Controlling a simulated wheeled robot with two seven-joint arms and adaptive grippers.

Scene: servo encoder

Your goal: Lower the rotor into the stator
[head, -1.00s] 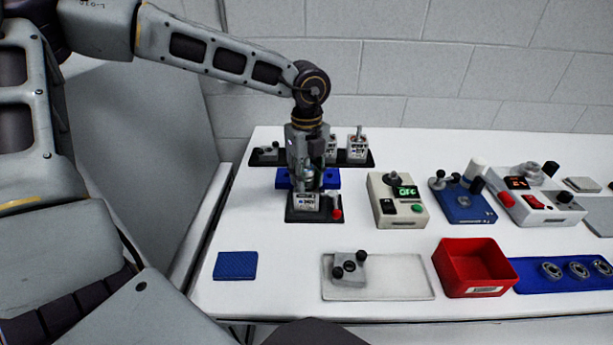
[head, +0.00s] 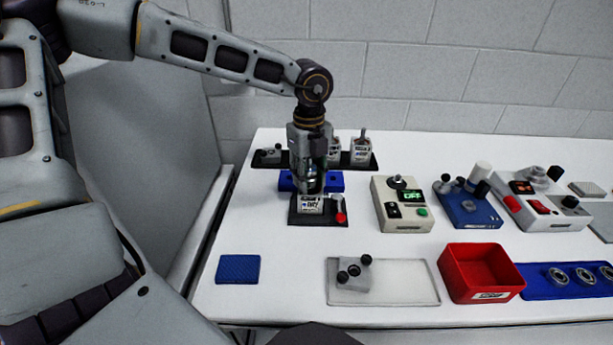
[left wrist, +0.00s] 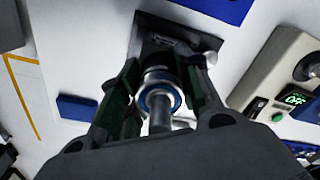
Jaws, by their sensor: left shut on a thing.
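The stator (head: 309,204), a small white labelled housing, stands in a black fixture (head: 325,219) with a red-topped lever on its right. My left gripper (head: 311,184) points straight down just above the stator. It is shut on the rotor, which shows in the left wrist view as a metal shaft with a blue-ringed bearing (left wrist: 160,100) between the fingers (left wrist: 160,95). The rotor's lower end and the stator's opening are hidden, so I cannot tell whether they touch. My right gripper is not in view.
Behind stand a blue block (head: 336,181) and a black rack (head: 372,164) with white housings. To the right are a grey box with a green display (head: 402,206), a blue fixture (head: 468,207) and a red bin (head: 481,273). A blue pad (head: 238,269) lies in front.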

